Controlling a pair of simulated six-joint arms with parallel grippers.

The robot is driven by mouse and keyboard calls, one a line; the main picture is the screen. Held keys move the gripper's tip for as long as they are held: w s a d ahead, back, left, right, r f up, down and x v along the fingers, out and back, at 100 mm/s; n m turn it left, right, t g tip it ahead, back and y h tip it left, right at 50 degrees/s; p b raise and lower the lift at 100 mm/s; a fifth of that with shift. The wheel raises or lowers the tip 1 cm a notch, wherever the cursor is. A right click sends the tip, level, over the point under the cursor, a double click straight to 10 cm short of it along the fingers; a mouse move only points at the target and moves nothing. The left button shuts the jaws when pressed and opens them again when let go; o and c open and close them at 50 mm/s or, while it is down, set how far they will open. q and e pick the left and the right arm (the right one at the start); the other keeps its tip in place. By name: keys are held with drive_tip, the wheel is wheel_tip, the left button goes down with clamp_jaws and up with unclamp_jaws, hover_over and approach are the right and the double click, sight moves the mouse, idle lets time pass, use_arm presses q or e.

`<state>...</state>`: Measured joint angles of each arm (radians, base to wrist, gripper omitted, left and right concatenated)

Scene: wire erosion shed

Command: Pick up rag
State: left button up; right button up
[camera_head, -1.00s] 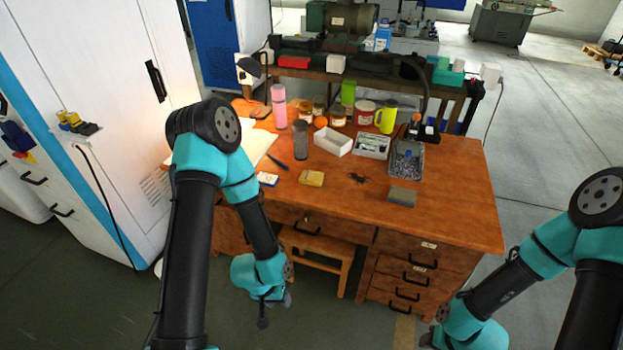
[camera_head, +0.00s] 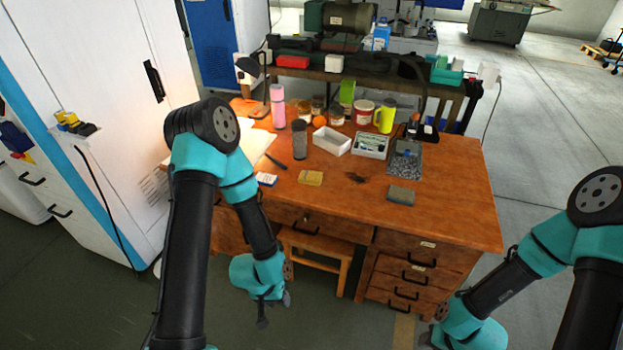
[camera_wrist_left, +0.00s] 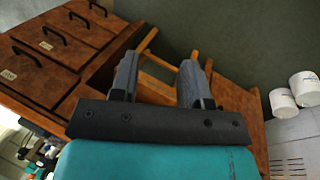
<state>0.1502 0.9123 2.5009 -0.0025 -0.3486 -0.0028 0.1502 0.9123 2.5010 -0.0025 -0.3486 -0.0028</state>
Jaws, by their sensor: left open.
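A flat grey-green folded piece (camera_head: 401,195) lies on the front right of the wooden desk (camera_head: 455,190). It looks like a rag, but it is too small to be sure. A small yellow piece (camera_head: 310,177) lies to its left, also near the front edge. My left gripper (camera_head: 275,308) hangs low in front of the desk, below the desktop and near the stool, apart from both pieces. In the left wrist view its two fingers (camera_wrist_left: 158,75) are spread with nothing between them. My right arm enters at the lower right; its gripper is out of frame.
A wooden stool (camera_head: 318,250) stands under the desk. A white cabinet (camera_head: 95,90) is at left. The desk's front right is mostly clear.

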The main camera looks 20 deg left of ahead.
idle(0.3)
use_arm(q)
drive_tip(key=o, duration=1)
drive_tip(key=shift+c, duration=0.2)
